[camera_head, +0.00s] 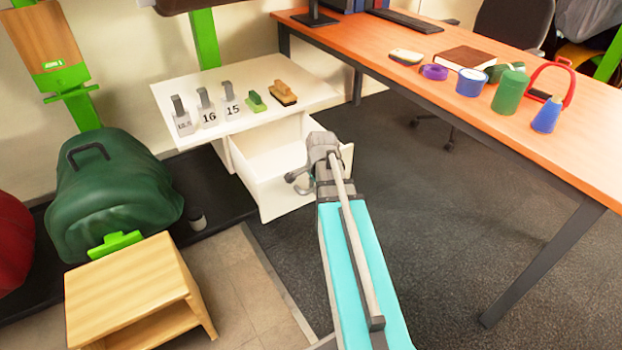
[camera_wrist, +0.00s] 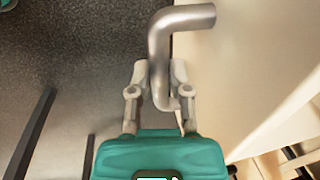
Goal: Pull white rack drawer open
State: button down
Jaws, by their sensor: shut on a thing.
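The white rack (camera_head: 298,92) stands against the wall, and its drawer (camera_head: 272,168) is pulled out with an empty interior in view. The drawer's front is partly hidden behind my gripper (camera_head: 318,168) and arm. In the wrist view, a bent silver handle (camera_wrist: 188,17) runs down from the pale drawer front (camera_wrist: 245,65). My gripper (camera_wrist: 158,80) is shut on this handle, with one finger on each side of it.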

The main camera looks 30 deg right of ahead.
jog(key=shift+s, duration=0.1)
jog(key=c, duration=0.6)
grip_release()
notch_tip(320, 180, up, 10)
jog(key=p, duration=1)
